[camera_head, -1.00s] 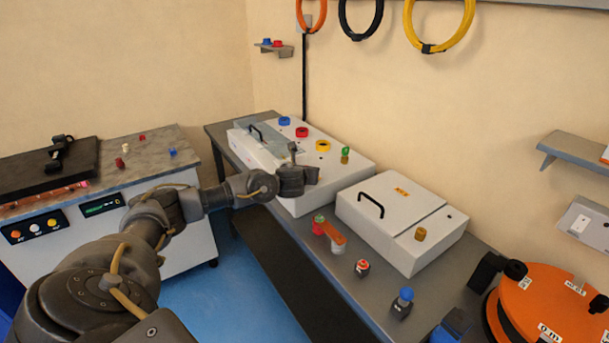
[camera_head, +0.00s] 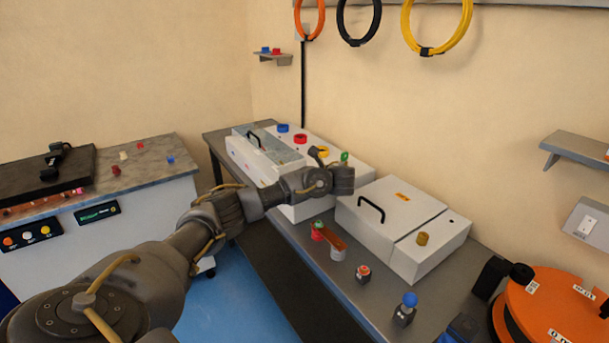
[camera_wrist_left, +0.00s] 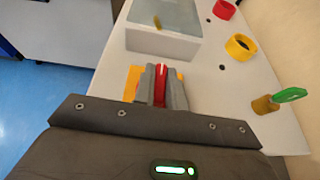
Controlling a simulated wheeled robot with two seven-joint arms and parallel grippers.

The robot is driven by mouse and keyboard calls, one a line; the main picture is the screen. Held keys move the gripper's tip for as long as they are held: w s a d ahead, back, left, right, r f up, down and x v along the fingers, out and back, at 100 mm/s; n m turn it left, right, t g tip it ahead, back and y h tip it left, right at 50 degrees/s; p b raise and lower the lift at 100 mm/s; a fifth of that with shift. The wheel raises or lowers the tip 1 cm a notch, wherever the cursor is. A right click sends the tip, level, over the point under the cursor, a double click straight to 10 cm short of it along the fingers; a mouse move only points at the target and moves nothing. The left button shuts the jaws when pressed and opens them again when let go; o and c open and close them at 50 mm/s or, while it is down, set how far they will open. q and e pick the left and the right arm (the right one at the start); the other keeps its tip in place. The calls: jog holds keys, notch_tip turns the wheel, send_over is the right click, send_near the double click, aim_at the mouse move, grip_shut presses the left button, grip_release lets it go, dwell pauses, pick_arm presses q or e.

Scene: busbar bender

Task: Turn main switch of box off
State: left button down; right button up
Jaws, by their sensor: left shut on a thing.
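The white box (camera_head: 250,160) stands at the back of the grey table, with a blue ring (camera_head: 283,128), a red ring (camera_head: 300,139) and a green-handled key (camera_head: 344,157) on top. In the left wrist view, a red switch handle (camera_wrist_left: 160,82) with yellow parts (camera_wrist_left: 132,82) around it is at the box's edge. My left gripper (camera_wrist_left: 160,90) is shut on this red handle, one finger on each side. In the head view my left wrist hides the switch and part of the box front. My right gripper is not in view.
A second white box (camera_head: 390,215) with a black handle stands right of the first. Small control parts, such as a red-topped one (camera_head: 363,272) and a blue-topped one (camera_head: 405,308), stand on the table's front. An orange reel (camera_head: 555,310) is at the lower right.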

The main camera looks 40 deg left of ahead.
pick_arm(q)
jog(key=shift+n+g, duration=0.3)
dwell(0.4)
jog(key=c, duration=1.4)
grip_release()
jog(key=shift+c, duration=0.2)
jog(key=v, duration=0.6)
jog(key=shift+w+d+r, duration=0.1)
jog(key=shift+d+r, duration=0.1)
jog(key=shift+r, duration=0.05)
jog(key=p+v, duration=0.2)
jog(key=p, duration=0.1)
jog(key=p+v, duration=0.2)
jog(key=p, duration=0.1)
jog(key=shift+d+f, duration=0.15)
jog(key=shift+d, duration=0.05)
